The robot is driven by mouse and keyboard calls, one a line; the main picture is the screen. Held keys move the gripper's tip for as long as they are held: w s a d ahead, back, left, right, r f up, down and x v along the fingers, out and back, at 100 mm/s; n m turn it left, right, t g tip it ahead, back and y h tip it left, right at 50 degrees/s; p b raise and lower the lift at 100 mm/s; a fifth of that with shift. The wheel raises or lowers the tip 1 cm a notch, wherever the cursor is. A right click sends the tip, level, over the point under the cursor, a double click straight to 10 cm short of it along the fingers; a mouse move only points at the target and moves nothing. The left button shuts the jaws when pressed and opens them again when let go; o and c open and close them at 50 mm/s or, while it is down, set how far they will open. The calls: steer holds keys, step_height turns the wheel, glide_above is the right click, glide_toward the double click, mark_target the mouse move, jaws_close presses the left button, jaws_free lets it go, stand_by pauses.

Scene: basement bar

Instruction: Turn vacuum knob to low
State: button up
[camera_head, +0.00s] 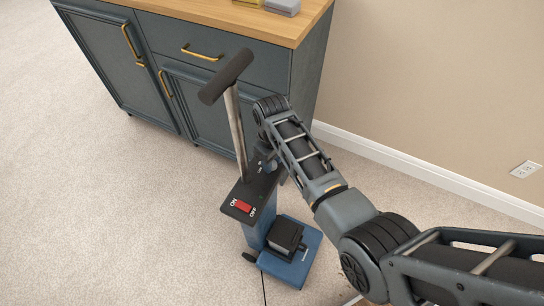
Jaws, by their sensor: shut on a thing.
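The vacuum (257,232) stands upright on the carpet, with a blue body and a long metal handle that has a black T-shaped grip. Its black top panel (262,190) carries a red switch (243,205) marked ON and OFF. My gripper (268,167) is at the far end of this panel, close beside the foot of the handle, and is shut on the vacuum knob. The gripper is small and partly covered by my arm. The knob's pointer and any low mark on the panel cannot be made out.
A dark blue-green cabinet (155,75) with brass handles and a wooden top (225,12) stands behind the vacuum. A beige wall with a white baseboard (425,175) and an outlet (525,169) is at right. The carpet (110,210) at left is clear.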

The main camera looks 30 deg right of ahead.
steer(key=n+p, duration=0.1)
steer(key=n, duration=0.4)
steer(key=shift+p, duration=0.4)
stand_by(0.3)
steer(key=o, duration=1)
steer(key=shift+o, duration=0.2)
steer(key=shift+r+p, duration=0.4)
steer(key=shift+r, duration=3.5)
